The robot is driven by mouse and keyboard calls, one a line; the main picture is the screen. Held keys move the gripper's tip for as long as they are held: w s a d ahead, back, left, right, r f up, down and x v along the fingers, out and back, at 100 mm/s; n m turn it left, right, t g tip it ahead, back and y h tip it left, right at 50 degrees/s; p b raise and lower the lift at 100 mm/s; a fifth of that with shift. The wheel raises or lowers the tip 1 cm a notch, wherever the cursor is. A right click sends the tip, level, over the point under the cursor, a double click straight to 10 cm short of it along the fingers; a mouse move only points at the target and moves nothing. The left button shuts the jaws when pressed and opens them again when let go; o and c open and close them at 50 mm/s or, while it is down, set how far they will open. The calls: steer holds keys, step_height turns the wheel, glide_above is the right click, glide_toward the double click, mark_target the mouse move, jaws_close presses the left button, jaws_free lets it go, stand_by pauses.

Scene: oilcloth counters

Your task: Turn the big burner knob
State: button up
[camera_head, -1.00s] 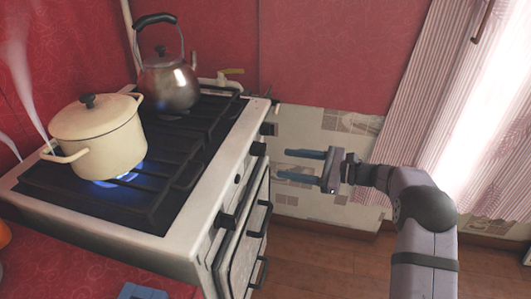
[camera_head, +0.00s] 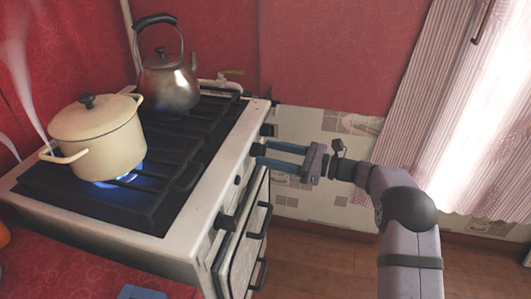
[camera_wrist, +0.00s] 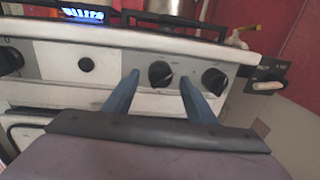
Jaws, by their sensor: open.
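The stove front carries several black knobs. In the wrist view one knob (camera_wrist: 160,74) shows between the fingertips of my gripper (camera_wrist: 160,77). Another knob (camera_wrist: 214,80) sits just right of the right finger, and a third (camera_wrist: 10,60) is at the far left. They look close in size, so I cannot tell which is the big one. In the head view my gripper (camera_head: 262,154) is open, with its blue fingers pointing left at the stove's front panel. Whether the fingers touch the knob is not clear. A front knob (camera_head: 223,220) is nearer the camera.
A cream pot (camera_head: 98,137) stands over a lit blue flame. A metal kettle (camera_head: 168,80) stands at the back of the stove. Oven door handles (camera_head: 260,220) jut out below the panel. Floor to the right is open.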

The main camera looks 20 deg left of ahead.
steer(key=shift+w+a, duration=0.1)
steer(key=shift+a, duration=0.9)
steer(key=c, duration=1)
steer(key=shift+c, duration=0.2)
steer(key=shift+f+n+b, duration=0.15)
steer(key=shift+n+b, duration=0.25)
steer(key=shift+b, duration=0.15)
steer(key=n+b, duration=0.8)
steer(key=shift+w+f+y, duration=0.1)
steer(key=shift+y, duration=0.3)
steer(key=shift+n, duration=0.3)
